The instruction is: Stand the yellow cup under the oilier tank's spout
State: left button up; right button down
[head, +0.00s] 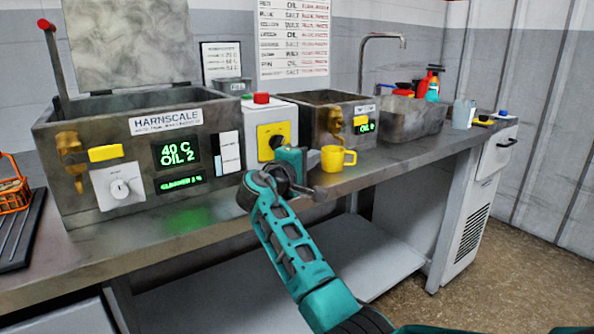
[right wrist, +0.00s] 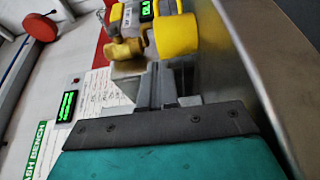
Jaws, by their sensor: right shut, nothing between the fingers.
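The yellow cup (head: 337,158) stands upright on the bench in front of the small right tank (head: 312,112), just below its brass spout (head: 336,124). Its handle points right. The right wrist view shows the cup (right wrist: 178,36) beside the brass spout (right wrist: 124,48), apart from my fingers. The small tank's display (head: 366,128) reads OIL and a digit that looks like 9. The large left tank (head: 135,125) has a brass spout (head: 70,148) and reads 40 C, OIL 2. My right gripper (head: 308,164) is shut and empty, just left of the cup. My left gripper is out of view.
A white box with a yellow panel and red button (head: 270,135) stands between the tanks. A sink (head: 405,118) with bottles is at right, then a clear jug (head: 463,113). A dark tray with an orange basket (head: 15,195) is at left. The front bench strip is mostly clear.

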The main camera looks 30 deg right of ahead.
aim_at(330, 153)
jog(key=shift+x, duration=1.05)
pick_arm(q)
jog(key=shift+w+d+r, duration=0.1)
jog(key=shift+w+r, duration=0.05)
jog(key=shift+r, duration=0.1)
pick_arm(e)
jog(key=shift+s+d+r, duration=0.1)
jog(key=shift+d, duration=0.15)
jog(key=shift+s+d+p, duration=0.15)
jog(key=shift+d+p, duration=0.2)
jog(key=shift+d, duration=0.2)
jog(key=shift+s+d+p, duration=0.2)
jog(key=shift+d+p, duration=0.15)
jog(key=shift+d, duration=0.3)
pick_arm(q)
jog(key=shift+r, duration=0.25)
